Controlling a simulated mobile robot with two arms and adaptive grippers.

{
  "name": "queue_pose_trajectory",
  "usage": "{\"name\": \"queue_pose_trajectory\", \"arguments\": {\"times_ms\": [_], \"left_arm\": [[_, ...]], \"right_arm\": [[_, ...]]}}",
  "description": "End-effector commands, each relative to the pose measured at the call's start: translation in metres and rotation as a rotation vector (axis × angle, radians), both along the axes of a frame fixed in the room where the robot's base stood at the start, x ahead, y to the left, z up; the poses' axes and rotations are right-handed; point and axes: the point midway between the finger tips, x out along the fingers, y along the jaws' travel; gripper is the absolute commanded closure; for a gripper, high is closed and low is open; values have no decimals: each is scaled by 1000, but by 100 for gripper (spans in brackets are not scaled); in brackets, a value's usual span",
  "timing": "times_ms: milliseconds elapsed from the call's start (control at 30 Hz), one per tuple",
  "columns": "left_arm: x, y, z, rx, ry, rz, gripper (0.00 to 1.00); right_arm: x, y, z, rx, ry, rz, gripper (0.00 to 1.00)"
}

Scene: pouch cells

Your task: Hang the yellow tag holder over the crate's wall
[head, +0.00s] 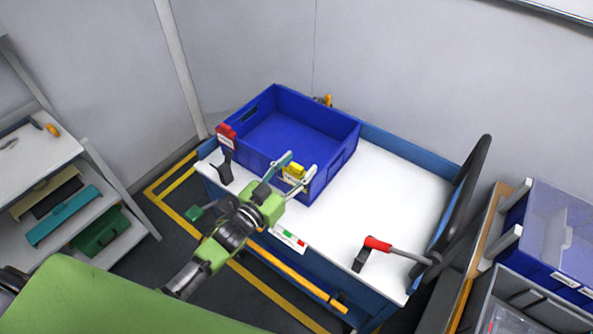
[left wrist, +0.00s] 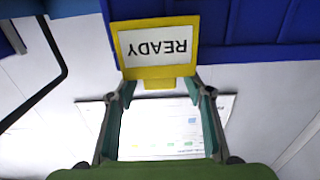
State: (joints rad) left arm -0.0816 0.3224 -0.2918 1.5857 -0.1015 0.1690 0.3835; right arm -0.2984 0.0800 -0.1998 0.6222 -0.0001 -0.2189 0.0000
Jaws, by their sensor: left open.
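The yellow tag holder (head: 296,169) is at the near wall of the blue crate (head: 334,172), close to its rim, in the head view. In the left wrist view the tag holder (left wrist: 158,70) shows a white card reading READY, upside down in the picture, in front of the blue crate wall (left wrist: 256,56). I cannot tell whether it hooks over the rim. My left gripper (head: 291,165) is open at the tag holder. In the left wrist view its fingers (left wrist: 160,82) stand apart, either side of the holder's small yellow tab. My right gripper is out of view.
The crate stands on a white-topped blue cart (head: 390,190). A red holder (head: 226,131) is at the crate's left corner. A printed sheet (head: 288,239) lies at the cart's front edge. A red-handled tool (head: 377,244) is at the right. The right part of the top is mostly clear.

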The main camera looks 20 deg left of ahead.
Motion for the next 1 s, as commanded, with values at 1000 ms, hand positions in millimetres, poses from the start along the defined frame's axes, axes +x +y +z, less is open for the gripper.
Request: {"name": "queue_pose_trajectory", "arguments": {"times_ms": [1000], "left_arm": [[1, 0, 24, 2, -3, -1, 88]], "right_arm": [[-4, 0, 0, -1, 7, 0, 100]]}}
